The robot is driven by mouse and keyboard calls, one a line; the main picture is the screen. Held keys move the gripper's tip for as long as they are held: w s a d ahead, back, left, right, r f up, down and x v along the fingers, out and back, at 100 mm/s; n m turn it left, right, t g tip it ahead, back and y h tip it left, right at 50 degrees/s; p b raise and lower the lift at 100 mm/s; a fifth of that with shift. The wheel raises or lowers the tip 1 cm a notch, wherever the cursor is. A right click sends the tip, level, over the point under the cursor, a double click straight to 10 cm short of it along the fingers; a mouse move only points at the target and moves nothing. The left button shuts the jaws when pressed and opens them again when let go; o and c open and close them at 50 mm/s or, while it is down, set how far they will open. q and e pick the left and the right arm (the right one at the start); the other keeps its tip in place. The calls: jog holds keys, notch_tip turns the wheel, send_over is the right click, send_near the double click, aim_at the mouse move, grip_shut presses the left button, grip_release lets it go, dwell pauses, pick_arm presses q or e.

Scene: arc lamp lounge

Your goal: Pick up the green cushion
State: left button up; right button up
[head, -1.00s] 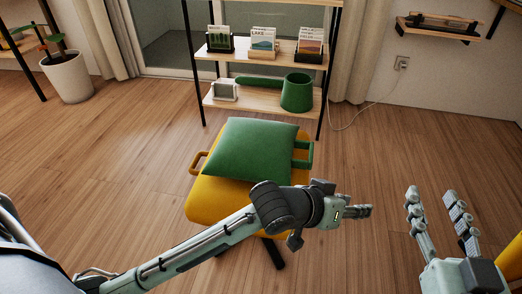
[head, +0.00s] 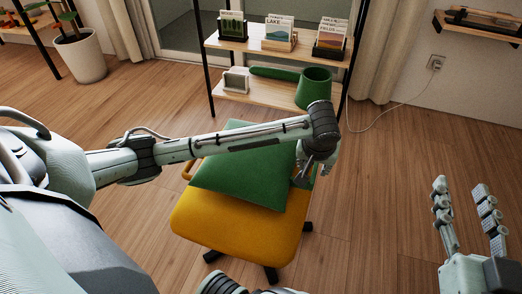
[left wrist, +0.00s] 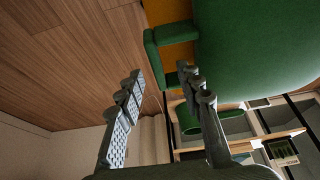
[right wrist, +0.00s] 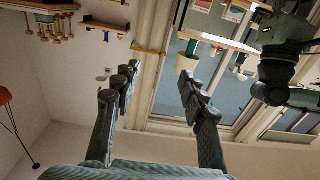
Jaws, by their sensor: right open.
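The green cushion (head: 235,180) lies on the yellow seat of a chair (head: 235,232), partly hidden behind my left arm in the head view. It also shows at the upper right of the left wrist view (left wrist: 255,45). My right gripper (head: 461,190) is open and empty above the floor at the right.
A shelf (head: 270,92) behind the chair holds a green watering can (head: 314,88) and several cards. A potted plant (head: 80,55) stands at the back left. The wooden floor (head: 385,200) between the chair and my right gripper is clear.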

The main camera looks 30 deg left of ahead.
aim_at(315, 171)
pick_arm(q)
jog(key=shift+b+x, duration=0.3)
jog(key=shift+x, duration=0.8)
jog(key=x, duration=0.2)
jog(key=b+x, duration=0.1)
jog(key=x, duration=0.1)
jog(key=shift+w+d+r, duration=0.1)
jog(key=shift+w+d, duration=0.1)
jog(key=shift+w+f+b, duration=0.2)
jog(key=shift+f+b, duration=0.1)
jog(key=shift+f, duration=0.05)
grip_shut()
pick_arm(e)
notch_tip(315, 171, up, 9)
jog(key=s+a+t+y, duration=0.1)
jog(key=s+t+y, duration=0.1)
jog(key=t, duration=0.3)
jog(key=shift+s+a, duration=0.25)
jog(key=shift+s, duration=0.1)
